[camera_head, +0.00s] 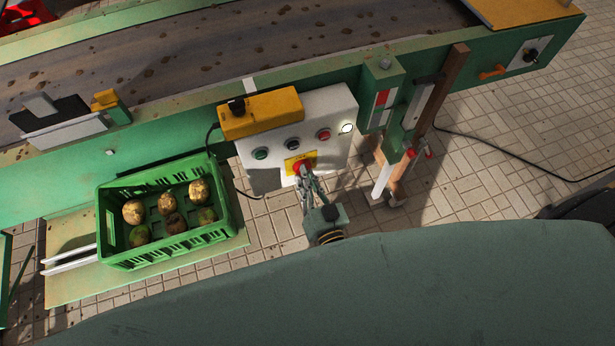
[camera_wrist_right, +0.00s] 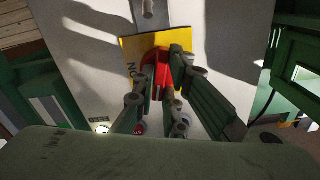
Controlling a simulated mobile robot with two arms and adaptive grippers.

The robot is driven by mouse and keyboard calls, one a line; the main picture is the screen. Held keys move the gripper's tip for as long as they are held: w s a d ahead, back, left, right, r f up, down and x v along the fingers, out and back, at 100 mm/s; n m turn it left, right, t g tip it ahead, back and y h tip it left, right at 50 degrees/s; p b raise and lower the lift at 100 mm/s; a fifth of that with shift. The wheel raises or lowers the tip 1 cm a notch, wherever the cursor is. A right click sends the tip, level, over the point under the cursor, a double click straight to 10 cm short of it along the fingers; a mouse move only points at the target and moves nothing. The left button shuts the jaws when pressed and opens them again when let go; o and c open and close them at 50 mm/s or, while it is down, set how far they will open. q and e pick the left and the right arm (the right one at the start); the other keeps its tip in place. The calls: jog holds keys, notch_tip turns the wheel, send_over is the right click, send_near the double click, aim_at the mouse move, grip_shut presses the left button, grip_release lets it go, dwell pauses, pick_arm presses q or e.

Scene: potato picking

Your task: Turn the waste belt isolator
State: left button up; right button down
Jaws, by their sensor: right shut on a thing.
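The waste belt isolator is a red rotary handle (camera_wrist_right: 155,62) on a yellow plate (camera_wrist_right: 130,47), low on the front of a white control box (camera_head: 328,105). In the head view the red handle (camera_head: 304,165) is partly covered by my right gripper (camera_head: 306,174). The right gripper is shut on the handle, and its fingers (camera_wrist_right: 164,80) lie on both sides of it in the wrist view. The fingers hide part of the handle, so its exact angle is hard to tell. My left gripper is not in view.
Green, dark and red buttons and a lit white lamp (camera_head: 347,128) sit above the isolator. A yellow box (camera_head: 261,113) is at the control box's top left. A green crate (camera_head: 106,222) with several potatoes stands left. A wooden post (camera_head: 437,105) stands right. The conveyor (camera_head: 200,62) runs behind.

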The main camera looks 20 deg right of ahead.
jog(key=shift+f+n, duration=0.1)
jog(key=shift+n, duration=1.2)
jog(key=shift+s+n, duration=0.1)
jog(key=shift+n, duration=0.2)
jog(key=c, duration=1.8)
grip_release()
jog(key=s, duration=1.2)
jog(key=shift+d, duration=0.2)
